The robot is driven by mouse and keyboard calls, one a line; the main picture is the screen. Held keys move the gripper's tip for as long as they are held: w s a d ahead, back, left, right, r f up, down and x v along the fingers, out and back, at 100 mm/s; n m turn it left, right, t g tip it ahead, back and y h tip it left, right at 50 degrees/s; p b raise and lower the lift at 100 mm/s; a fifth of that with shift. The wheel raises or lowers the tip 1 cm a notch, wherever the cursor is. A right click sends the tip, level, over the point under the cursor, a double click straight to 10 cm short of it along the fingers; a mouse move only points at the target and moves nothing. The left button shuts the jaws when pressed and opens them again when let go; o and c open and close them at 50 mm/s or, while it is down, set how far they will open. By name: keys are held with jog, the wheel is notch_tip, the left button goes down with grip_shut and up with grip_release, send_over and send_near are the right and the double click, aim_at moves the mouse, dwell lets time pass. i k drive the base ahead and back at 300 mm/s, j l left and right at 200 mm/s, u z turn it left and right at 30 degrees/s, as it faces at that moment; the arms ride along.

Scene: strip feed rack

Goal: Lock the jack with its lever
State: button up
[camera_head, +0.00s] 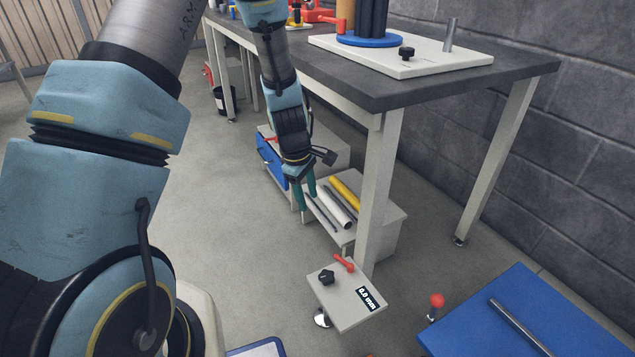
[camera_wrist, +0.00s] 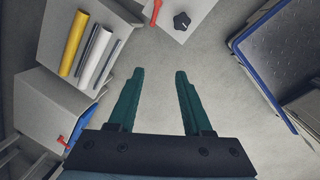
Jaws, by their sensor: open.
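The jack's light plate (camera_head: 340,312) is low at the foot of the table's front leg. It carries a red lever (camera_head: 344,263), a black knob (camera_head: 326,277) and a label reading 0.0 mm (camera_head: 369,299). My gripper (camera_head: 306,197) is open and empty, above and to the left of the jack, apart from it. In the wrist view, the two teal fingers (camera_wrist: 160,78) point toward the plate's edge (camera_wrist: 198,28).
A low step box (camera_head: 385,207) with yellow, white and grey rods stands beside the leg. The dark-topped table (camera_head: 500,78) overhangs behind. A blue surface (camera_head: 560,310) with a metal rod and a red ball knob (camera_head: 437,300) is at right. Bare floor lies left of the jack.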

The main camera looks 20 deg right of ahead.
aim_at(351, 267)
jog(key=i+j+z, duration=0.6)
jog(key=z, duration=0.15)
jog(key=i, duration=0.1)
